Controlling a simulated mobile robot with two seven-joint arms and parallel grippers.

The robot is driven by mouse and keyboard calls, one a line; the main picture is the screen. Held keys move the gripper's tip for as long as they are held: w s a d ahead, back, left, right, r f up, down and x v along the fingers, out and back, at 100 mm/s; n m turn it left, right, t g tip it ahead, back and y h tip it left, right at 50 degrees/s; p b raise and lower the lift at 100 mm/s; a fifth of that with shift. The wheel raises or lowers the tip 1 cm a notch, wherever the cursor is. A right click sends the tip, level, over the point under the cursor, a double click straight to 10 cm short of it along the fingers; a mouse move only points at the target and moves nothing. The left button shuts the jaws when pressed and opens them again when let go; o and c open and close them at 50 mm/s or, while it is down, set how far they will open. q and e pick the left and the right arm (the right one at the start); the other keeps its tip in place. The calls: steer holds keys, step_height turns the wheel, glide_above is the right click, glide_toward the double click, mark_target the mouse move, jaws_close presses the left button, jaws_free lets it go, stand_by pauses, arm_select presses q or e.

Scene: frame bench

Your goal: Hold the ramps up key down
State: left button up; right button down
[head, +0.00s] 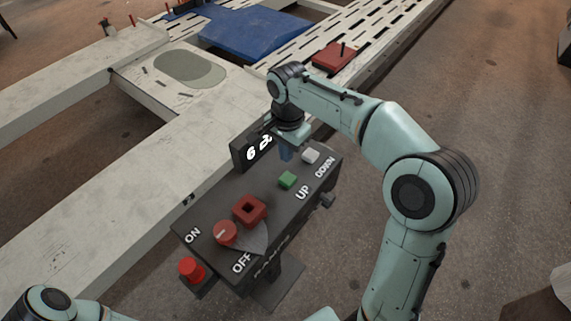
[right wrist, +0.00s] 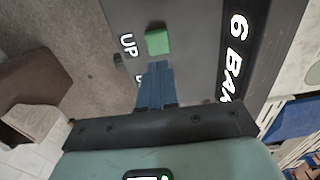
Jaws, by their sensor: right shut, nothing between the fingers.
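The green ramps up key (head: 287,179) sits on the dark sloping control box (head: 215,205), beside the word UP. It also shows in the right wrist view (right wrist: 158,42), just beyond my fingertips. My right gripper (head: 286,154) is over the box's upper part, between the display and the green key. Its blue fingers are together and empty in the right wrist view (right wrist: 157,66). The fingertips appear close to the key but not on it; I cannot tell their height above the panel. The key looks raised. My left gripper is out of view.
A white key (head: 311,156) by DOWN is next to the green one. A red square part (head: 250,209), a red ON/OFF knob (head: 225,232) and a red button (head: 191,270) are lower. A lit display (head: 255,150) stands along the back edge, beside the pale frame bench (head: 110,185).

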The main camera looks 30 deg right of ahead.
step_height(320, 180, up, 5)
steer(key=shift+d+f, duration=0.1)
steer(key=shift+f, duration=0.1)
stand_by(0.6)
